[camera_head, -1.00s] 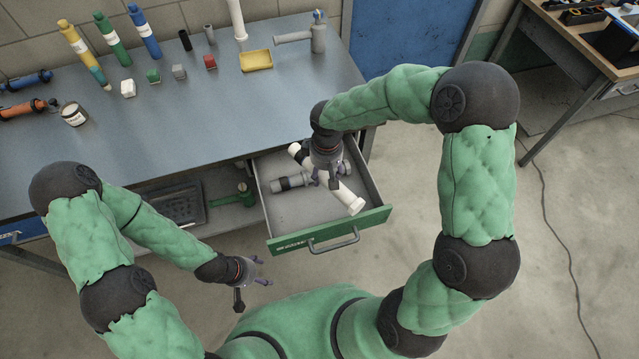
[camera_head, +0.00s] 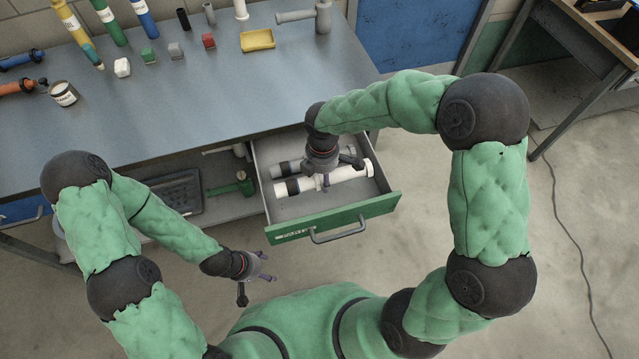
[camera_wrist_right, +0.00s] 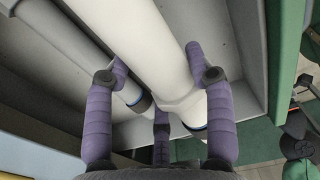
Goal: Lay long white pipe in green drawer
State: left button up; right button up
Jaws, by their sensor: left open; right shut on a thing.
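The long white pipe (camera_head: 352,176) is inside the open green drawer (camera_head: 335,218), lying roughly along the drawer's width. My right gripper (camera_head: 326,180) reaches down into the drawer and is shut on the pipe near its middle. In the right wrist view the white pipe (camera_wrist_right: 150,45) runs between the purple fingers of the right gripper (camera_wrist_right: 158,68). I cannot tell whether the pipe touches the drawer floor. My left gripper (camera_head: 258,276) is open and empty, in front of the bench, left of the drawer.
A grey pipe piece (camera_head: 284,169) lies in the drawer beside and behind the white pipe. The bench top (camera_head: 190,110) holds bottles, small blocks, a yellow tray (camera_head: 258,41) and a tin (camera_head: 63,94) towards the back and left. A dark tray (camera_head: 172,194) sits on the shelf below.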

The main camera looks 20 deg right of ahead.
aim_at(321, 194)
notch_tip(321, 194, down, 8)
jog(key=b, duration=0.3)
jog(key=shift+r, duration=0.35)
jog(key=o, duration=1.3)
jog(key=shift+f, duration=0.2)
notch_tip(321, 194, up, 12)
jog(key=p, duration=0.4)
jog(key=shift+r+p, duration=0.2)
jog(key=shift+p, duration=0.2)
